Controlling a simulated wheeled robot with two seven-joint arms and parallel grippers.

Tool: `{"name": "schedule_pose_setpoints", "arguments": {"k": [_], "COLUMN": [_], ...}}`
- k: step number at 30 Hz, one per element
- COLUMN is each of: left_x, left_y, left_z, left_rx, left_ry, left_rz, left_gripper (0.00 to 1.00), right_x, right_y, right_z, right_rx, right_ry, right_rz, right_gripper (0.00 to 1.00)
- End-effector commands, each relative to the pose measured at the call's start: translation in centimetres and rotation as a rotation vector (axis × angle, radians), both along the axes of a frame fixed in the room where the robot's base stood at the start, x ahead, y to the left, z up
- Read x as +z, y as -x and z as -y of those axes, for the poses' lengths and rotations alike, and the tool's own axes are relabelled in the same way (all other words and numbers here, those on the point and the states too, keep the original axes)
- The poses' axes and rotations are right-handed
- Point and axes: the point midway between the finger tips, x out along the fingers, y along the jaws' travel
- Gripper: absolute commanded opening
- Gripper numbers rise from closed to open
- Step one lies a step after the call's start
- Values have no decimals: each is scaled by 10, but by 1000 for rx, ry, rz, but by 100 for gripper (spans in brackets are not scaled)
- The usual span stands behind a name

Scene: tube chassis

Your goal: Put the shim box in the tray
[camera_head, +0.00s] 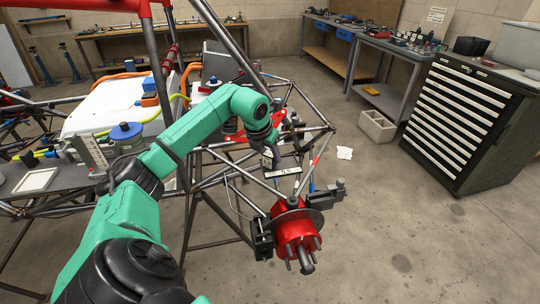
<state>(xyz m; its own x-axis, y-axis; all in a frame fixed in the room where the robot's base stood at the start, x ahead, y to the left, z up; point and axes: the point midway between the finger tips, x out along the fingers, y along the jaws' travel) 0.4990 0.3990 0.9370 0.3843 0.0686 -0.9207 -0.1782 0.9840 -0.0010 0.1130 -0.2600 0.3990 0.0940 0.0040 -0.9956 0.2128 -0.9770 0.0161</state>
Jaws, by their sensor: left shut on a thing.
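My left arm reaches in from the left over the tube chassis. My left gripper (270,158) points down and is shut on a small box with a white label (283,172), which I take to be the shim box. The box is among the suspension tubes, above the red hub; I cannot tell whether it touches anything below. A shallow white tray (36,181), likely the task's tray, lies at the far left of the chassis, well away from the gripper. My right gripper is not in view.
The tube chassis (205,195) has a red hub (297,232) at its near corner. A dark drawer cabinet (470,120) stands right; the floor between is mostly clear.

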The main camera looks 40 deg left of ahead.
Motion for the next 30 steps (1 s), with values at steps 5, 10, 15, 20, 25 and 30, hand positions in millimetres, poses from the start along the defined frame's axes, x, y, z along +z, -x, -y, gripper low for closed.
{"name": "schedule_pose_setpoints", "arguments": {"k": [5,10,15,20,25,30], "left_x": [-4,-4,-3,9,48,90], "left_y": [1,1,1,4,20,37], "left_z": [0,0,0,1,3,7], "left_rx": [-1,-1,-1,-1,0,-1], "left_ry": [0,0,0,-1,-5,-1], "left_rz": [-7,-7,-6,-1,0,0], "left_gripper": [51,77,77,77,77,77], "right_x": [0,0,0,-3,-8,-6], "right_y": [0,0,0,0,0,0], "right_z": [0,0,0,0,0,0], "right_rx": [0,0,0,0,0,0], "right_ry": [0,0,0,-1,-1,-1], "right_rz": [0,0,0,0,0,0], "right_gripper": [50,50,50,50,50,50]}}
